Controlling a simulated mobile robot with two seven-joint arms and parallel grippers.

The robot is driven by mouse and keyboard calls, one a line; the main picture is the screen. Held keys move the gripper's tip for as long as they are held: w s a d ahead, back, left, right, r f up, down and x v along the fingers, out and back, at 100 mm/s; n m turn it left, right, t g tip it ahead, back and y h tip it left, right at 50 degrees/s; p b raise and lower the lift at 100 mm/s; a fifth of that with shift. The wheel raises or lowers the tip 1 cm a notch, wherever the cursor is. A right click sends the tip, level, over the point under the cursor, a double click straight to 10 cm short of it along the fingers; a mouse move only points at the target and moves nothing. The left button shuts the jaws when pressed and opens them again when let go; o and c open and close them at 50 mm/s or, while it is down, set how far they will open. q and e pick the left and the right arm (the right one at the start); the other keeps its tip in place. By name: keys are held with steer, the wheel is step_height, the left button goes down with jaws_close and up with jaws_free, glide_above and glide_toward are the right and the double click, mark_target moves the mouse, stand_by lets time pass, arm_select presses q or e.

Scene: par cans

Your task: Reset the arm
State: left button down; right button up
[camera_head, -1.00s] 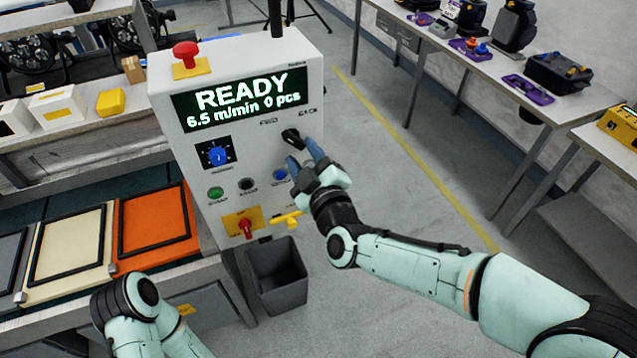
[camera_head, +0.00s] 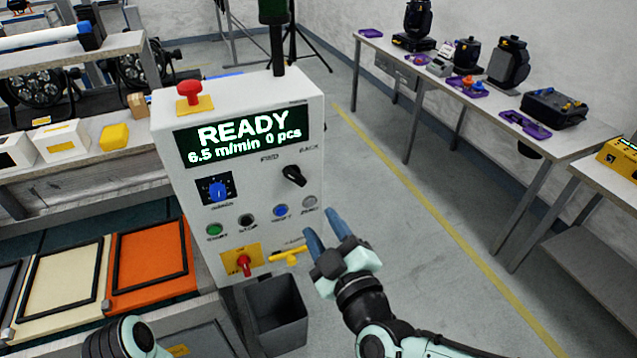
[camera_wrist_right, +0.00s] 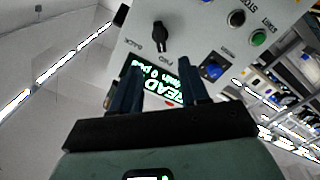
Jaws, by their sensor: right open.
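My right gripper (camera_head: 327,228) is open and empty in the head view. Its blue fingers point up, in front of the lower right edge of the control box (camera_head: 245,195). The black selector knob (camera_head: 294,176) on the box is above and left of the fingertips, apart from them. In the right wrist view my gripper (camera_wrist_right: 158,82) shows two dark parallel fingers apart, with the upside-down display (camera_wrist_right: 165,85) between and behind them and the knob (camera_wrist_right: 158,35) beyond. My left arm shows only a pale link at the bottom left of the head view; its gripper is out of view.
The box's screen (camera_head: 245,135) reads READY, 6.5 m/min, 0 pcs. A red-handled switch (camera_head: 244,264) and a yellow lever (camera_head: 288,256) sit low on the box, above a dark bin (camera_head: 277,312). Open floor lies to the right, before a table (camera_head: 440,95).

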steer(key=s+d+f+m+g+h+p, duration=0.1)
steer(key=d+f+m+g, duration=0.2)
steer(key=f, duration=1.3)
steer(key=d+f+m+g+h, duration=0.25)
steer(key=f+g, duration=0.35)
steer(key=f, duration=1.1)
arm_select(q)
steer(key=shift+w+r+p, duration=0.3)
steer(key=shift+r, duration=0.35)
steer(key=shift+w+r+p, duration=0.3)
steer(key=shift+r, duration=0.3)
arm_select(e)
steer(key=s+d+f+m+g+y, duration=0.1)
steer(key=s+f+m+g, duration=0.8)
steer(key=s+f, duration=1.1)
steer(key=s+d+m, duration=0.1)
steer(key=s, duration=0.3)
steer(key=shift+d, duration=0.4)
steer(key=shift+s+f+y, duration=0.1)
steer(key=shift+y, duration=0.15)
